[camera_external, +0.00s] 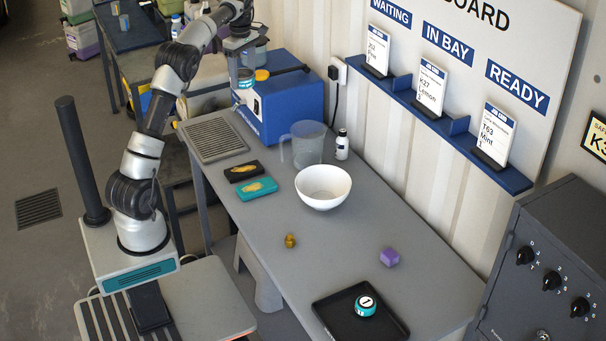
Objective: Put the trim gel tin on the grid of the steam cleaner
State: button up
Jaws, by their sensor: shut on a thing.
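My gripper (246,69) is at the top of the view, beside the upper front edge of the blue steam cleaner (290,112). It is shut on a small teal-and-pale tin (245,82), partly hidden by the fingers; its label is too small to read, so I cannot tell if it is the trim gel tin. The flat grey grid (215,139) lies in front of the steam cleaner and is bare. Another teal tin (365,306) with a white-and-black top sits in a black tray (338,322) at the table's near end.
A black sponge block (243,171) and a teal one (257,189) lie near the grid. A clear jug (307,143), a small bottle (342,145) and a white bowl (323,186) stand further right. A purple block (389,257) and a small brown object (290,240) lie apart.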

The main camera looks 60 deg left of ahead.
aim_at(220, 147)
jog(key=s+a+n, duration=0.3)
jog(key=s+a, duration=0.4)
jog(key=a, duration=0.2)
notch_tip(220, 147, down, 28)
jog(key=shift+s+f, duration=0.15)
jog(key=shift+f, duration=0.1)
jog(key=o, duration=1.2)
jog(key=shift+p, duration=0.3)
jog(key=shift+r, duration=0.15)
notch_tip(220, 147, up, 12)
jog(key=shift+r, duration=0.2)
